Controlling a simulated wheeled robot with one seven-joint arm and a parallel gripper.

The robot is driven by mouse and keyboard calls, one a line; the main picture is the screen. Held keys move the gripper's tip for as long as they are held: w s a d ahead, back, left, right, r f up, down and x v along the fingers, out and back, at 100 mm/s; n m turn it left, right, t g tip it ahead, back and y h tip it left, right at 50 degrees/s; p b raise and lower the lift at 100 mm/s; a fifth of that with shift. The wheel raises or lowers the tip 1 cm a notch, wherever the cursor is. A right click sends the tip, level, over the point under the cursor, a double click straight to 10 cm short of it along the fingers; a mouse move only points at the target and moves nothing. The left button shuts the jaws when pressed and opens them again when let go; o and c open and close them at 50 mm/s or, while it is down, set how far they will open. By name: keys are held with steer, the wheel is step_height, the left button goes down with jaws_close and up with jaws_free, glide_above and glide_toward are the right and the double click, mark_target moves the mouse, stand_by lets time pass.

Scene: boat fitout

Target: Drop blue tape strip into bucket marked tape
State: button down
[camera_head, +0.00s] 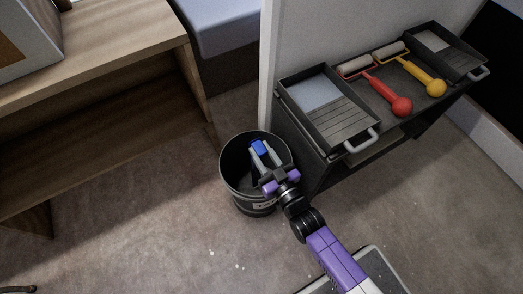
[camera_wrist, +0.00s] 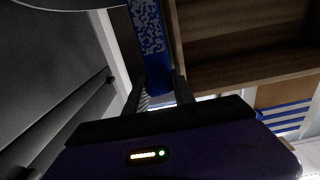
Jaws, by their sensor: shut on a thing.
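My gripper (camera_head: 258,147) is over the mouth of the dark bucket (camera_head: 234,191), with its fingers inside the rim outline in the head view. It is shut on the blue tape strip (camera_head: 260,148). In the wrist view the strip (camera_wrist: 148,35) is a long, blue, white-speckled band running up from between the fingers (camera_wrist: 159,88). The bucket has a pale label on its front, partly hidden by my wrist; only part of its lettering shows. I cannot tell how far the strip is below the rim.
A wooden bench (camera_head: 95,50) stands at the left. A dark shelf at the right holds two paint trays (camera_head: 335,110), (camera_head: 440,52), a red-handled roller (camera_head: 385,92) and a yellow-handled roller (camera_head: 425,77). A white post (camera_head: 267,70) rises behind the bucket. Carpet left of the bucket is mostly clear.

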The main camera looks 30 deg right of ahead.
steer(key=shift+c, duration=1.6)
jaws_free()
steer(key=s+p, duration=0.1)
steer(key=s, duration=0.6)
steer(key=shift+s+p, duration=0.25)
steer(key=shift+p, duration=0.15)
steer(key=shift+r, duration=0.1)
step_height(320, 180, up, 5)
steer(key=p, duration=0.4)
steer(key=shift+f, duration=0.2)
stand_by(0.4)
